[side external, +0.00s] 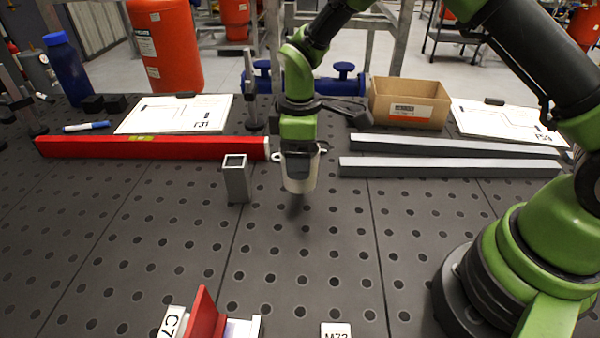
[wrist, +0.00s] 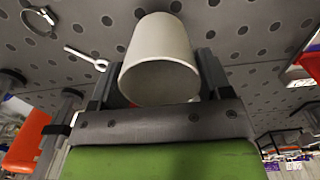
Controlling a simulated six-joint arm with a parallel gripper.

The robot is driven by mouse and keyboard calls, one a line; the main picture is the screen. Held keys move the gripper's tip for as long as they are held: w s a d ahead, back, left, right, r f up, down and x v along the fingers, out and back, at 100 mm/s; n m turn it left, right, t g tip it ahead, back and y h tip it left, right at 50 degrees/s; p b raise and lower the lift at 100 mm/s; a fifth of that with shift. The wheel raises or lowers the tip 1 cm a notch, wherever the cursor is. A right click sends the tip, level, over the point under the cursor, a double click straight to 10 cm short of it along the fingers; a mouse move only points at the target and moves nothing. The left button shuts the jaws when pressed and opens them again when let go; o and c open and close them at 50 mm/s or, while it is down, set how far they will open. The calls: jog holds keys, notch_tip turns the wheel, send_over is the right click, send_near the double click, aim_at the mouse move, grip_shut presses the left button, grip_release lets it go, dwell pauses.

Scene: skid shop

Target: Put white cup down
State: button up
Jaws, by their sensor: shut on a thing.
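The white cup (side external: 301,181) hangs below my gripper (side external: 300,158) near the middle of the perforated table, in the side view. A dark patch on the table lies below it, and it looks a little above the surface. In the wrist view the white cup (wrist: 158,55) sits between the two dark fingers of my gripper (wrist: 158,78), one on each side. My gripper is shut on it. The cup's round opening faces the wrist camera. The fingers partly hide the cup in the side view.
A short grey square tube (side external: 237,182) stands close left of the cup. A long red bar (side external: 150,148) lies behind left. Two grey bars (side external: 450,167) lie to the right, with a cardboard box (side external: 408,104) behind. The table (side external: 300,265) in front of the cup is largely clear.

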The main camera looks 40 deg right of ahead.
jog(key=shift+f, duration=2)
jog(key=shift+f, duration=0.1)
jog(key=o, duration=0.9)
jog(key=s+d+r+m+t, duration=0.1)
jog(key=s+r+m+t, duration=0.2)
jog(key=r, duration=1.7)
jog(key=s+d+r+m+t+y, duration=0.1)
jog(key=s+r+m+t, duration=0.1)
jog(key=s+m, duration=0.3)
jog(key=s+d+r+m+t+y, duration=0.1)
jog(key=s+r+m, duration=0.3)
jog(key=s, duration=0.9)
jog(key=shift+s+d+r+m+t, duration=0.3)
jog(key=shift+s+d+m+t, duration=0.1)
jog(key=shift+m+t, duration=0.15)
